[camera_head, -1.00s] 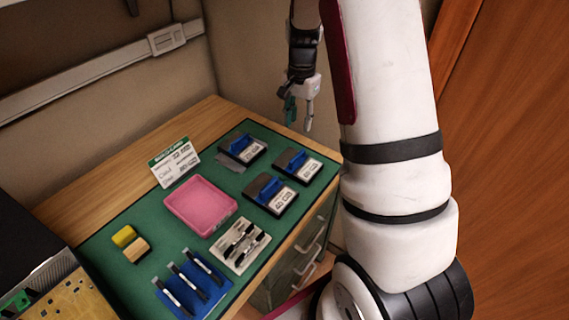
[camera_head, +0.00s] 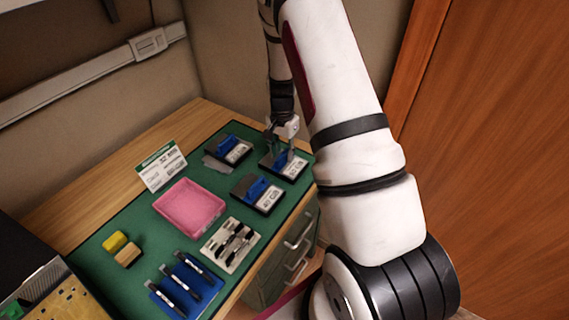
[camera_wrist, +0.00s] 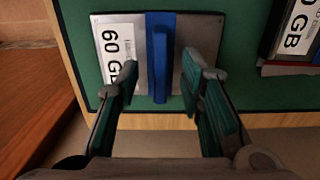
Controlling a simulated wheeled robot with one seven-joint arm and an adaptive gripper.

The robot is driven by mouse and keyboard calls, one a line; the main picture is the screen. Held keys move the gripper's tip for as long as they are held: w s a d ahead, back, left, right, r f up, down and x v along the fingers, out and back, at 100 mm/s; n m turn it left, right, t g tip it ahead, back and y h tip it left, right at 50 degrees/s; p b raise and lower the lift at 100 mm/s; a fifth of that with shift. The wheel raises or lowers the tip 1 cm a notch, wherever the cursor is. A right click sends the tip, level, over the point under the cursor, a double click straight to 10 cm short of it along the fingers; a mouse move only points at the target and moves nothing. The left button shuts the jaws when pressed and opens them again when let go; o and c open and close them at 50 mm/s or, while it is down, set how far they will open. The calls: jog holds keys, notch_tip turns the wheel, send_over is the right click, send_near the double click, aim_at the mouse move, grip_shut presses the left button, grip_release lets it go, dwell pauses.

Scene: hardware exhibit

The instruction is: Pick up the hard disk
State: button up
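Three hard disks with blue grips and white labels lie on the green mat (camera_head: 135,222): one at the back (camera_head: 238,150), one at the right (camera_head: 294,170) and one nearer the front (camera_head: 268,198). My gripper (camera_head: 284,143) is over the right disk and partly hides it. In the wrist view, the disk below reads "60 GB" (camera_wrist: 117,45), and its upright blue grip (camera_wrist: 158,60) stands between the fingers of my gripper (camera_wrist: 161,75). The fingers are open, with a small gap showing on each side of the grip.
A pink tray (camera_head: 190,232), a white holder with dark tools (camera_head: 216,254), a blue rack of pens (camera_head: 165,297), a yellow sponge-like block (camera_head: 115,241) and a sign card (camera_head: 162,168) share the mat. Another disk (camera_wrist: 299,30) lies close at the right in the wrist view.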

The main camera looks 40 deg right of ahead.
jog(key=shift+f, duration=1)
grip_shut()
jog(key=shift+w+r, duration=0.1)
jog(key=shift+r, duration=0.1)
